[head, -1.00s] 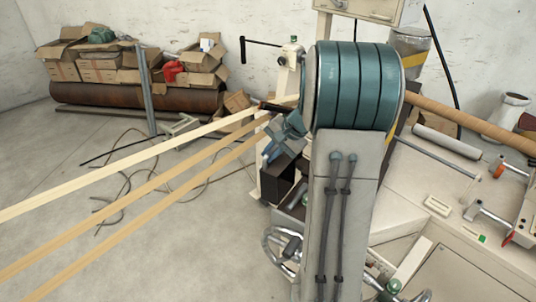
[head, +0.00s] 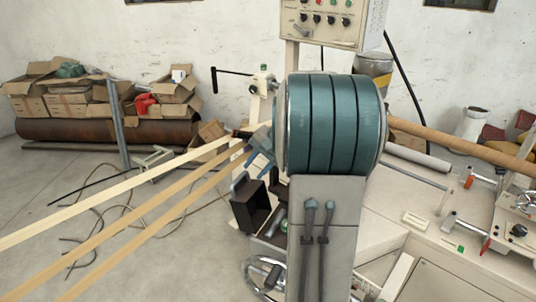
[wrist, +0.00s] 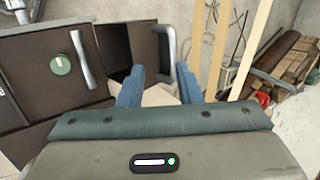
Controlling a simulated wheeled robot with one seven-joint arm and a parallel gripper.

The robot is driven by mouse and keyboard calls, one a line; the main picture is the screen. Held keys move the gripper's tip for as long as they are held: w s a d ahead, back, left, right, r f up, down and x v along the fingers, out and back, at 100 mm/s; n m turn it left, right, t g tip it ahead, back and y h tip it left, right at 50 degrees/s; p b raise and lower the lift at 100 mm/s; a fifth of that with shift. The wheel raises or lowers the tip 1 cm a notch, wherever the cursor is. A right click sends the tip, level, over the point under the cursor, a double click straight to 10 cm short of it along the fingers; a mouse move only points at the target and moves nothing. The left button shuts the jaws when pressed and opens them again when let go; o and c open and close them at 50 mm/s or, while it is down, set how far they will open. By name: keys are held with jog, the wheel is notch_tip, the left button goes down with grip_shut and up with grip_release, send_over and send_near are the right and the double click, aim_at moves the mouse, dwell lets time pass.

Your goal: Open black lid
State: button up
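The black lid (head: 262,208) stands swung out on the left side of the machine, its dark hollow inside showing in the head view. A grey handle (head: 239,183) is on its left face. In the wrist view the lid (wrist: 117,45) is just ahead, with its handle (wrist: 168,40) along its right edge. My gripper (wrist: 160,70) has its blue fingers spread apart, with the handle's lower end appearing between them. I cannot tell whether they touch it. In the head view my gripper (head: 260,160) is above the lid, partly hidden by my arm.
A dark panel (wrist: 60,75) with a green knob (wrist: 61,64) and another grey handle (wrist: 80,58) is left in the wrist view. Long wooden strips (head: 120,210) cross the left side. A handwheel (head: 264,272) is below.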

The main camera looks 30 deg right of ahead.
jog(key=v, duration=0.7)
jog(key=shift+b, duration=0.3)
jog(key=shift+r, duration=0.1)
jog(key=shift+c, duration=0.3)
